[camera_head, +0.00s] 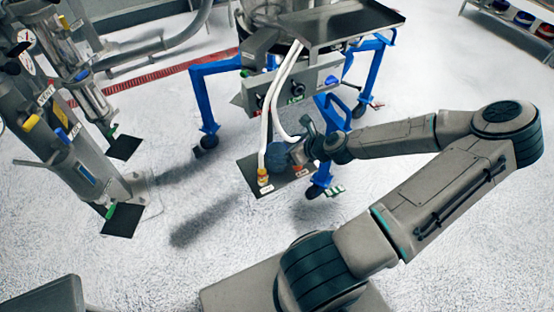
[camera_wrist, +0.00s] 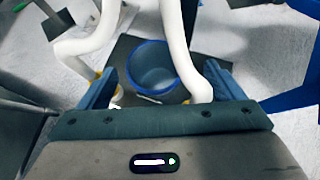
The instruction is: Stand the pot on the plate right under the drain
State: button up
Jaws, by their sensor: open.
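The pot (camera_head: 278,154) is blue and stands upright on the dark square plate (camera_head: 246,172) beneath the sifter. In the wrist view I look down into the open pot (camera_wrist: 152,68), with its blue rim, on the plate (camera_wrist: 124,47). My gripper (camera_head: 298,152) is at the pot's right side in the head view. In the wrist view my gripper (camera_wrist: 168,82) is open, with one finger on each side of the pot and gaps between; it does not hold it. I cannot make out the drain opening itself.
White hoses (camera_head: 268,120) hang from the sifter past the pot; one ends in a yellow fitting. They cross close to my fingers in the wrist view (camera_wrist: 177,35). Blue sifter legs (camera_head: 205,95) stand around the plate. Open floor (camera_head: 150,260) lies in front.

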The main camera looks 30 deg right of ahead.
aim_at(270, 151)
jog(key=shift+s+f+x, duration=0.1)
jog(key=shift+s+x, duration=0.05)
jog(key=shift+x, duration=0.75)
jog(key=shift+s+f+x, duration=0.1)
jog(key=shift+f+x, duration=0.05)
jog(key=shift+x, duration=0.75)
jog(key=shift+s+f+x, duration=0.1)
jog(key=shift+s+x, duration=0.05)
jog(key=shift+x, duration=0.8)
jog(key=shift+a, duration=0.2)
jog(key=c, duration=1.2)
